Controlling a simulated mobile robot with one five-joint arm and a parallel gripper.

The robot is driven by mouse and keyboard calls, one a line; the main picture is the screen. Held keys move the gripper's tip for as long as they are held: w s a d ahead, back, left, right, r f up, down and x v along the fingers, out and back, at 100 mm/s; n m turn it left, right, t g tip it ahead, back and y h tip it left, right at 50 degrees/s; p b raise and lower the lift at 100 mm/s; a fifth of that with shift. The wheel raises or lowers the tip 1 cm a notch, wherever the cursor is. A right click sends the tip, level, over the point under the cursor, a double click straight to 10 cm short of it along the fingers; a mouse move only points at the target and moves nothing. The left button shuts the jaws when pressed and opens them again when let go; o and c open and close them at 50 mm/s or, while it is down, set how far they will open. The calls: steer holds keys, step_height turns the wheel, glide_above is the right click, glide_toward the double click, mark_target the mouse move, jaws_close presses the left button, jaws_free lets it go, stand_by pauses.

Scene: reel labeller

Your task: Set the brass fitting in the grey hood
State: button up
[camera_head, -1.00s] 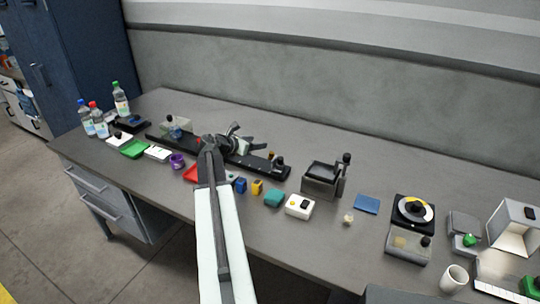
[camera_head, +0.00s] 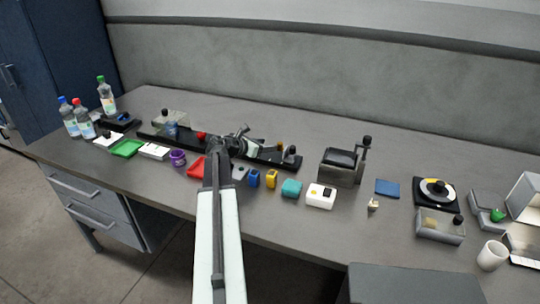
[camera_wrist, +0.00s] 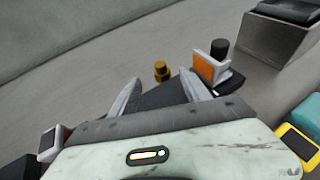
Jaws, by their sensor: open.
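The brass fitting (camera_wrist: 161,71) stands upright just beyond the black rail in the wrist view. It shows small in the head view (camera_head: 279,146), behind the rail's right end. My gripper (camera_wrist: 157,88) is open and empty, its two fingers spread, with the fitting ahead of them and apart from them. In the head view my gripper (camera_head: 243,132) is over the black rail, left of the fitting. A grey open-fronted box (camera_head: 527,196), which looks like the hood, stands at the right edge of the head view, partly cut off.
The black rail (camera_head: 190,142) carries a black knob and an orange-faced block (camera_wrist: 205,68) close right of the fitting. A grey device with a dark top (camera_head: 341,165) stands further right. Small coloured blocks line the front. The desk behind the rail is clear.

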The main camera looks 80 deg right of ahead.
mark_target(280, 147)
steer(key=shift+s+d+f, duration=0.1)
steer(key=shift+s+d, duration=0.05)
steer(key=shift+s, duration=0.05)
steer(key=shift+b+x, duration=0.45)
steer(key=shift+x, duration=0.55)
steer(key=x, duration=0.1)
steer(key=b+x, duration=0.1)
steer(key=x, duration=0.1)
steer(key=b+x, duration=0.1)
steer(key=x, duration=0.1)
steer(key=shift+f, duration=0.3)
steer(key=shift+r, duration=0.1)
jaws_close()
